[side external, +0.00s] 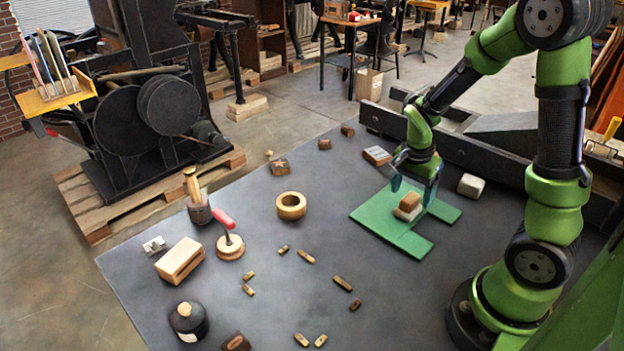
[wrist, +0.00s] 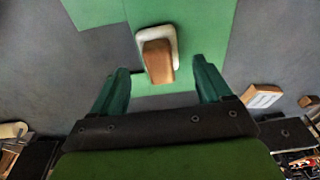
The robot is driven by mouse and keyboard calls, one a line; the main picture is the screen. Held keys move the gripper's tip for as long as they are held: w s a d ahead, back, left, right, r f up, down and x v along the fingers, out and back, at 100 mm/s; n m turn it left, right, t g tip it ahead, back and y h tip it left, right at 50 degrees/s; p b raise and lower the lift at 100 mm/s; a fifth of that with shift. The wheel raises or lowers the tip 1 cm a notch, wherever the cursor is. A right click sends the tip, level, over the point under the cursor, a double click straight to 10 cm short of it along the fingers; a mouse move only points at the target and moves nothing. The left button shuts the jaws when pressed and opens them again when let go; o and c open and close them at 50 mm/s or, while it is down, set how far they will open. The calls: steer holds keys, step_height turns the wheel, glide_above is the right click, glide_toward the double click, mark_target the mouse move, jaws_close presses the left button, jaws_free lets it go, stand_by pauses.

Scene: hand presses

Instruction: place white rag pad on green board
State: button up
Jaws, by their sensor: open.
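The green board (side external: 388,222) lies flat on the dark table, with arms sticking out at different angles; it fills the upper middle of the wrist view (wrist: 205,25). A white pad (side external: 402,214) with a tan-brown block on top rests on the board. The wrist view shows the white pad (wrist: 144,37) as a pale rim around the brown block. My gripper (side external: 413,190) is open, pointing down just above the pad and block. In the wrist view, its fingers (wrist: 159,68) stand apart on either side, with a gap to the block. The pad's underside is hidden.
An off-white block (side external: 471,186) sits right of the board. A labelled wooden block (side external: 377,156) lies behind it, near a dark rail (side external: 455,149). A wooden ring (side external: 291,206), a red-handled stamp (side external: 230,245) and several small pieces lie to the left, with bare table between.

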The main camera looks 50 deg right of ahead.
mark_target(407, 201)
step_height(407, 201, up, 9)
steer(key=a, duration=0.1)
steer(key=s+a+r+n+t+y, duration=0.2)
steer(key=a+r+n+t, duration=0.1)
steer(key=a+r+n, duration=0.2)
steer(key=s+a+r+n+t+y, duration=0.1)
steer(key=a+r+n+t, duration=0.3)
steer(key=a+n, duration=0.5)
steer(key=s+a, duration=0.1)
steer(key=a, duration=0.2)
steer(key=shift+r+y, duration=0.4)
